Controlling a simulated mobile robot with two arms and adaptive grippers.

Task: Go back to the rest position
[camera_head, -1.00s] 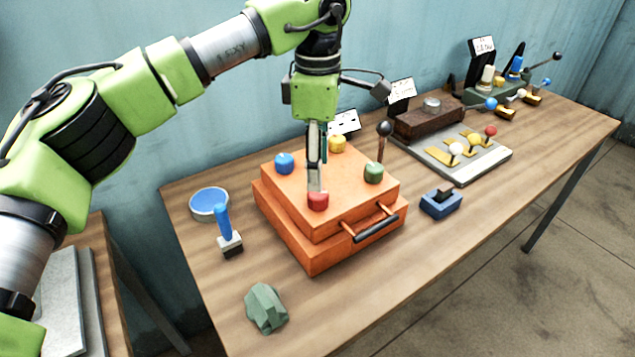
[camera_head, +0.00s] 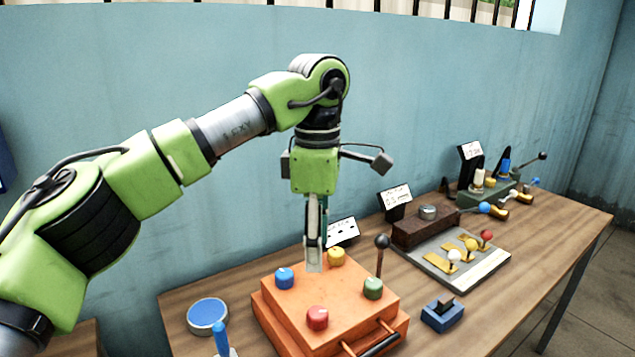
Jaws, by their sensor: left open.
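My left gripper (camera_head: 314,262) points down above the orange box (camera_head: 345,312), apart from it and holding nothing that I can see. Its fingers show edge-on. The box top carries a red knob (camera_head: 317,318), a blue knob (camera_head: 285,279), a yellow knob (camera_head: 336,257) and a green knob (camera_head: 373,288). My right gripper is not in view.
A round blue-topped dish (camera_head: 207,316) and a blue-handled lever (camera_head: 221,339) are left of the box. A small blue switch (camera_head: 442,314) and a grey lever panel (camera_head: 466,262) are to the right. A black-knobbed lever (camera_head: 381,243) rises behind the box. The wall is behind the table.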

